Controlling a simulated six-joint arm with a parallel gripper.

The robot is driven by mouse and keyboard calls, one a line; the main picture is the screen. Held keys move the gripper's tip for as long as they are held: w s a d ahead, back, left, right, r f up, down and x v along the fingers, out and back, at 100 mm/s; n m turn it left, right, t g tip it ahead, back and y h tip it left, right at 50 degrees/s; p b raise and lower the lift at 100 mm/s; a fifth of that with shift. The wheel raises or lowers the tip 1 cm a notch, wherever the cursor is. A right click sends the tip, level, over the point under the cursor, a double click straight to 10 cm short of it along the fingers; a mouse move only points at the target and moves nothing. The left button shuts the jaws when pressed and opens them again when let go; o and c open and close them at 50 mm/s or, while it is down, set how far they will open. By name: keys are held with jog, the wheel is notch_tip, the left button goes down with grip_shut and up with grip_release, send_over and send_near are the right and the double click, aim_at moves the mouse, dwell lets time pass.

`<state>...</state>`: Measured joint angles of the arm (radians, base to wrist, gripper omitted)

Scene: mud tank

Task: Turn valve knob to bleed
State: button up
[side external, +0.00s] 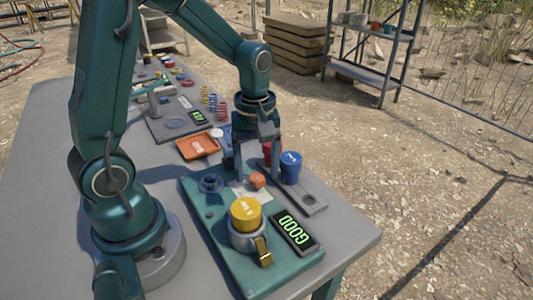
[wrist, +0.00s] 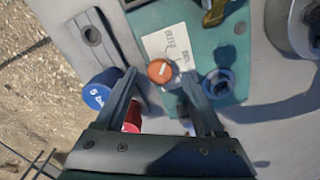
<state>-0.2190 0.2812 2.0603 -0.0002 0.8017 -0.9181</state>
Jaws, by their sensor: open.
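The valve knob (side external: 257,181) is a small round orange cap on the teal base plate (side external: 225,235). In the wrist view the knob (wrist: 160,71) has a short white mark on top and sits beside a white label card (wrist: 168,44) whose small print I cannot read reliably. My gripper (side external: 255,172) points down over the plate. Its fingers (wrist: 160,82) are apart, one on each side of the knob with visible space between, and nothing is held. I cannot tell the exact height of the fingertips over the plate.
A blue cup (side external: 290,167) and a partly hidden red cup (wrist: 132,117) stand close by. An orange tray (side external: 198,146) lies behind.

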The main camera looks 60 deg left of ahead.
aim_at(258, 176)
jog(key=shift+r, duration=2.3)
jog(key=shift+w+d+r, duration=0.15)
jog(key=shift+r, duration=0.25)
jog(key=s+d+r+m+t, duration=0.4)
jog(key=s+m, duration=0.4)
jog(key=m, duration=0.5)
jog(key=shift+s+d+r+t, duration=0.4)
jog(key=shift+d+t, duration=0.15)
jog(key=shift+t, duration=0.25)
